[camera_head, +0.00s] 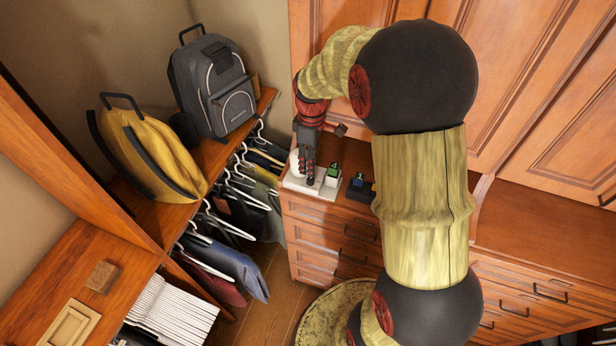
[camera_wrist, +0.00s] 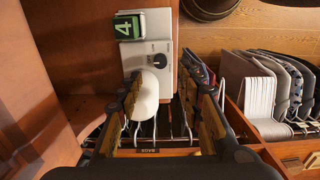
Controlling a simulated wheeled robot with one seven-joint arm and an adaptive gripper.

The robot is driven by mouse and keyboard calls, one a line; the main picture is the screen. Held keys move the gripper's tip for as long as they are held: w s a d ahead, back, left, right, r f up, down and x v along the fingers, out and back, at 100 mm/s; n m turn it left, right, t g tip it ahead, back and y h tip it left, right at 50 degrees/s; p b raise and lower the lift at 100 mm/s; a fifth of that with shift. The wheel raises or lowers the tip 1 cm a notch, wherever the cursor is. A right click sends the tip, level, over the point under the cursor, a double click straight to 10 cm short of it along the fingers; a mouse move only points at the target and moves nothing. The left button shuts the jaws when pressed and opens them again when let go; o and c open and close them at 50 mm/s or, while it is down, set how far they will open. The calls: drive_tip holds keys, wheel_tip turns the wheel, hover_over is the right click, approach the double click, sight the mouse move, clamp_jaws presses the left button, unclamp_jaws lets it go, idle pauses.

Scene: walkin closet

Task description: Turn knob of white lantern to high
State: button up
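The white lantern (camera_head: 322,188) sits on top of the wooden drawer cabinet in the head view, partly hidden by my gripper (camera_head: 309,179). In the wrist view the lantern's pale base (camera_wrist: 155,28) carries a small dark round knob (camera_wrist: 160,61). The lantern's white rounded part (camera_wrist: 148,97) lies nearer the camera, beside the left finger. My gripper (camera_wrist: 161,76) is open, with a wide gap between its fingers. The knob appears in that gap, near the fingertips; I cannot tell whether anything touches. The knob's marks are too small to read.
A green block marked 4 (camera_wrist: 126,27) is at the lantern's upper left in the wrist view. A dark item (camera_head: 360,187) stands right of the lantern. Hanging clothes (camera_head: 245,190), a grey backpack (camera_head: 215,88) and a yellow bag (camera_head: 150,155) are to the left.

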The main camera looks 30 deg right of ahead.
sight(311, 179)
wheel_tip(311, 179, down, 8)
drive_tip(key=shift+r+p, duration=0.15)
drive_tip(key=shift+p, duration=0.15)
drive_tip(key=c, duration=0.4)
clamp_jaws()
